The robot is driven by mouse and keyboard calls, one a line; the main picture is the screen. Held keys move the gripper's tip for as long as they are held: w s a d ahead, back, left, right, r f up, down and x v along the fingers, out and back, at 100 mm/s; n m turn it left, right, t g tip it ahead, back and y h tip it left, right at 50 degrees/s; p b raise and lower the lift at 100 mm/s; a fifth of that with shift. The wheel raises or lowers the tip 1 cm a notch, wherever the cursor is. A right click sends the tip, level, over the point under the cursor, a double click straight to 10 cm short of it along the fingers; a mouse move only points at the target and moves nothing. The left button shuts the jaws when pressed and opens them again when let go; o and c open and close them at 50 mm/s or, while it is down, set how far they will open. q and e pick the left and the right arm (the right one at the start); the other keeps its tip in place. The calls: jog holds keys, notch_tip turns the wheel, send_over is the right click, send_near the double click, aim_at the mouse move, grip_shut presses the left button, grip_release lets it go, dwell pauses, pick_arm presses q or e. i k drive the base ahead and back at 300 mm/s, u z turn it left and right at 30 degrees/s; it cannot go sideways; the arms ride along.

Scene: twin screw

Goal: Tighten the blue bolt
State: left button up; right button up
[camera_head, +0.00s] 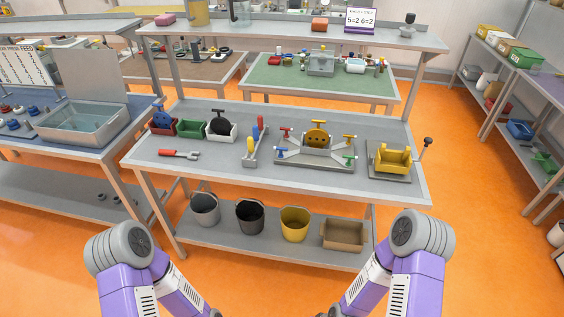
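A grey fixture plate (315,160) with a yellow disc in its middle sits on the grey workbench. T-handled bolts stand near its corners. How deep the blue bolt sits is too small to tell. Only bent purple and grey parts of my arms show at the bottom, well short of the bench. Neither gripper is in view.
Buckets (295,223) stand on the lower shelf. Orange floor is open on the right.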

aim_at(280, 155)
jog(key=u, duration=0.15)
jog(key=k, duration=0.15)
jog(key=z, duration=1.15)
jog(key=i, duration=0.9)
jog(key=u, duration=1.65)
